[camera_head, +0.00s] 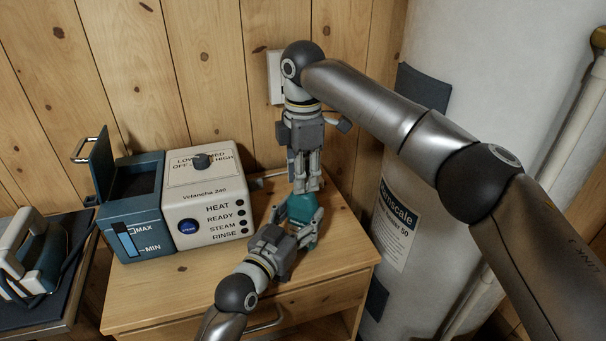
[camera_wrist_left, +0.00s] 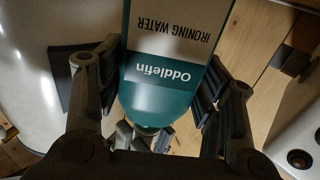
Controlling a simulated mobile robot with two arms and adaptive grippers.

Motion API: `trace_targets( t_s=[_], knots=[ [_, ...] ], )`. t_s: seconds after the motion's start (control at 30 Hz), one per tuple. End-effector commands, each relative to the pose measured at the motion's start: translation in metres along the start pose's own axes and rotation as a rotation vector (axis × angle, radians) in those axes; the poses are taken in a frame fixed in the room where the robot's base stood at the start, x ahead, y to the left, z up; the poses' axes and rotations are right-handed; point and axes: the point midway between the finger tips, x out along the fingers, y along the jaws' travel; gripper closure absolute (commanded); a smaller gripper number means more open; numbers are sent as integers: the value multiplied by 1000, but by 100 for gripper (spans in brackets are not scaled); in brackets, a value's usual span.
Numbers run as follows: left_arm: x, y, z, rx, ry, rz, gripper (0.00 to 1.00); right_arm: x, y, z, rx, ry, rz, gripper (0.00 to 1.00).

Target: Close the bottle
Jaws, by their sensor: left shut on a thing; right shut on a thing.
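The teal bottle (camera_head: 302,209) stands upright on the wooden cabinet. In the left wrist view the bottle (camera_wrist_left: 158,88) appears upside down, with a pale label reading "Oddlefin Ironing Water". My left gripper (camera_head: 300,220) is shut around the bottle's body from the front. Its fingers (camera_wrist_left: 165,75) lie on both sides of the bottle in the wrist view. My right gripper (camera_head: 306,187) points down directly above the bottle, shut at its top. What it grips, apparently the cap, is hidden between its fingers. I cannot tell how the cap sits on the neck.
A cream and blue steam unit (camera_head: 205,195) with an open-lidded tank (camera_head: 132,205) stands left of the bottle. An iron (camera_head: 30,260) rests at the far left. A white boiler (camera_head: 420,210) stands right of the cabinet (camera_head: 200,295). The cabinet top's front is mostly clear.

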Motion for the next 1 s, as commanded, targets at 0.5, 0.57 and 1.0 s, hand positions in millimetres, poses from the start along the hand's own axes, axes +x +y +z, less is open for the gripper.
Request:
trace_targets(
  t_s=[0.5, 0.57, 1.0],
  knots=[
    [0, 0, 0, 1, -1, 0, 100, 1, 0, -2, 603, 3, -2, 100],
    [0, 0, 0, 1, -1, 0, 100, 1, 0, -2, 713, 3, -3, 100],
    [0, 0, 0, 2, -1, 0, 100, 0, 0, -1, 1060, 2, 1, 67]
  ],
)
